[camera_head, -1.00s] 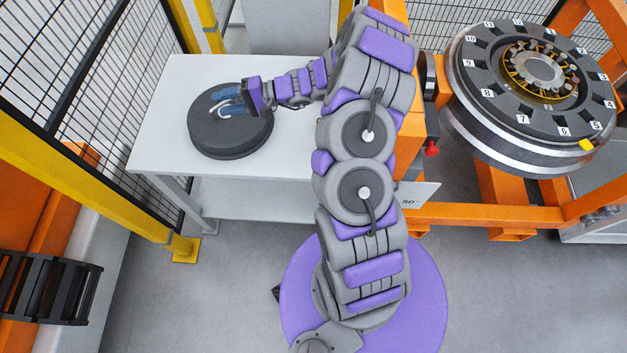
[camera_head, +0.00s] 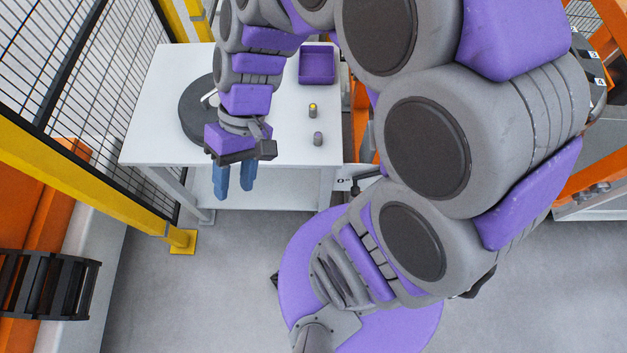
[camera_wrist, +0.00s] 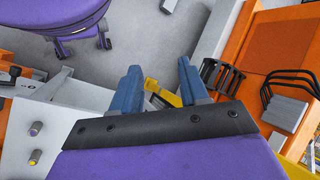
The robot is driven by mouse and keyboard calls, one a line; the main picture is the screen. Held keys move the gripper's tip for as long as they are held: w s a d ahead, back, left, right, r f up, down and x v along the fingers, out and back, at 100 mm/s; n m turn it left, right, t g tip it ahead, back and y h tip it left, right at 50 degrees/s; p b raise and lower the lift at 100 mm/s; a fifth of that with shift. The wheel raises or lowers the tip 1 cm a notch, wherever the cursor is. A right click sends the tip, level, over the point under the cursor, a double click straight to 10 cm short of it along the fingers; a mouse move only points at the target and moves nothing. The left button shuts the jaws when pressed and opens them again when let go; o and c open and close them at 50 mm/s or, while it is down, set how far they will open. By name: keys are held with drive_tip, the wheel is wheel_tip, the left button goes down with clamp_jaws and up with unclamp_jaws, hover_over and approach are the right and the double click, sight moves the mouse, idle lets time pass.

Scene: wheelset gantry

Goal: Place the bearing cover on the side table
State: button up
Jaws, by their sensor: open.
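The bearing cover (camera_head: 195,112), a thick dark grey disc, lies flat on the white side table (camera_head: 165,85) in the head view. My arm hides its right part. A bit of its pale handle shows beside the arm. My gripper (camera_head: 234,195) has blue fingers that are apart and empty. It hangs at the table's front edge, in front of the cover and apart from it. In the wrist view the gripper (camera_wrist: 158,85) is also open with nothing between the fingers, and the cover is not visible there.
A purple tray (camera_head: 317,66) and two small cylinders, one yellow-topped (camera_head: 312,110) and one grey (camera_head: 318,139), stand on the table's right side. A mesh fence (camera_head: 70,60) with a yellow post runs along the left.

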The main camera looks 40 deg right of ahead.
drive_tip(key=s+d+m+t+h, duration=0.1)
drive_tip(key=s+d+h, duration=0.4)
drive_tip(key=s+d, duration=0.4)
drive_tip(key=shift+s+d+r+t+h, duration=0.2)
drive_tip(key=shift+d+r+t+h, duration=0.25)
drive_tip(key=shift+d, duration=0.15)
